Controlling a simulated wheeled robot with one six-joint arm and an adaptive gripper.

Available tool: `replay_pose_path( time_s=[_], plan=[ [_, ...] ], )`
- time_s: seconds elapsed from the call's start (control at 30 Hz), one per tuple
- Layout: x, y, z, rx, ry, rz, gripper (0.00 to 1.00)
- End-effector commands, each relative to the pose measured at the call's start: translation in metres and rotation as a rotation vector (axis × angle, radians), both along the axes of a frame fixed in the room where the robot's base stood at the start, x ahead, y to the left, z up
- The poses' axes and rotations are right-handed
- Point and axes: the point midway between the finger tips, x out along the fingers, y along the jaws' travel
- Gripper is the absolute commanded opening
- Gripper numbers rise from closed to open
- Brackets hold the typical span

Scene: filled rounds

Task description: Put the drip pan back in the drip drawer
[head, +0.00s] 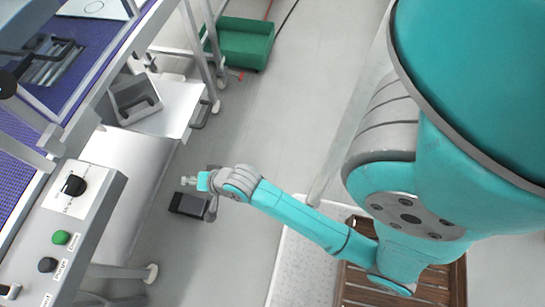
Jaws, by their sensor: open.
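My gripper (188,182) is at the end of my teal arm, open, above the floor near the middle left. It is small here and its fingertips are hard to make out. A dark grey, shallow rectangular thing (187,205), which looks like the drip pan, shows just below it in the picture. I cannot tell whether the two touch; part of its right side is hidden by my wrist. A white, drawer-like surface with a dark handle (176,108), perhaps the drip drawer, stands out from under the machine at upper left. A grey, slotted thing (137,98) sits at its left.
A control panel (75,230) with a knob and buttons is at lower left. A purple conveyor (75,70) and metal legs flank the left. A green bin (241,43) stands at the back. A brown slatted pallet (385,285) lies at lower right. The central floor is clear.

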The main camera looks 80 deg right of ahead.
Motion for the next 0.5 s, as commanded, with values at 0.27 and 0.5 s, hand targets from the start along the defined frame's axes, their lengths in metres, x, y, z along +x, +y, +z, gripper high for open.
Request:
replay_pose_path(
  time_s=[0.27,0.5],
  plan=[
    [-0.09,0.031,0.005,-0.29,-0.082,0.191,0.42],
    [-0.162,0.049,0.036,-0.558,-0.159,0.352,0.42]
  ],
)
